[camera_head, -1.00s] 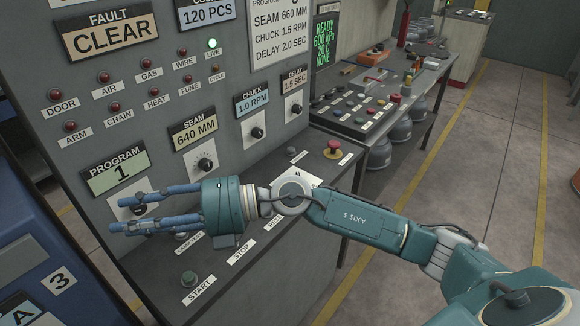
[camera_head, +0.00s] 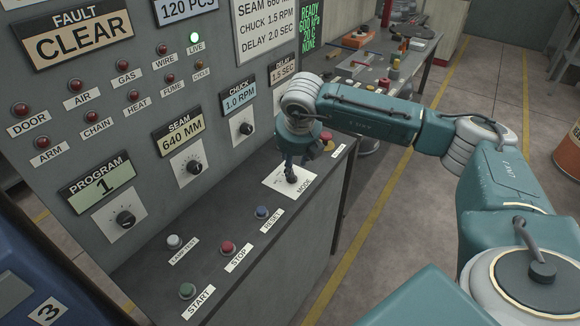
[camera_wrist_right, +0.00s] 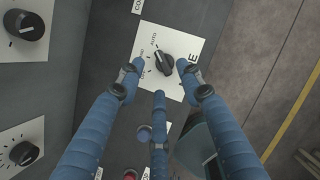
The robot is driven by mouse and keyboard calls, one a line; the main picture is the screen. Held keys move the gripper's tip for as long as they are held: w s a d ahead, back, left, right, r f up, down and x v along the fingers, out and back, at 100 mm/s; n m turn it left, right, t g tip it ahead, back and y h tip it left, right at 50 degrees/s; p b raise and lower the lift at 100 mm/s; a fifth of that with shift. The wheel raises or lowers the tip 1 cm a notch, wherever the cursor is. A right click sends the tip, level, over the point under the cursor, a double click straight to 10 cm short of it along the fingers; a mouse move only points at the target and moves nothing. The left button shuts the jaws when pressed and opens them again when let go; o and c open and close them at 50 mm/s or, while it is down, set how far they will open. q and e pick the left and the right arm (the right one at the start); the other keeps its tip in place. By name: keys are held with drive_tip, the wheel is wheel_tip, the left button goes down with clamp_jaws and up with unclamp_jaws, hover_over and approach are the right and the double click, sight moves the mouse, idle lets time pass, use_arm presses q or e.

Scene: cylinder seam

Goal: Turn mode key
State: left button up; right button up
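The mode key (camera_head: 291,177) is a small black knob on a white plate (camera_head: 277,183) on the console's sloped shelf, beside the MODE label. In the right wrist view the black key (camera_wrist_right: 158,61) sits on its white plate; AUTO is legible, other lettering is partly hidden. My right gripper (camera_head: 290,163) points down over the key. In the wrist view its blue fingers (camera_wrist_right: 160,72) are spread apart, with tips on the left, right and near sides of the key. Contact with the key cannot be told. My left gripper is not in view.
LAMP TEST (camera_head: 174,241), STOP (camera_head: 228,248), RESET (camera_head: 262,212) and START (camera_head: 187,290) buttons share the shelf. The panel with dials (camera_head: 189,165) rises to the left. Open floor lies right.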

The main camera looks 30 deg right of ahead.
sight(292, 175)
drive_tip(key=p+x, duration=0.1)
drive_tip(key=x, duration=0.5)
drive_tip(key=shift+w+r, duration=0.1)
clamp_jaws()
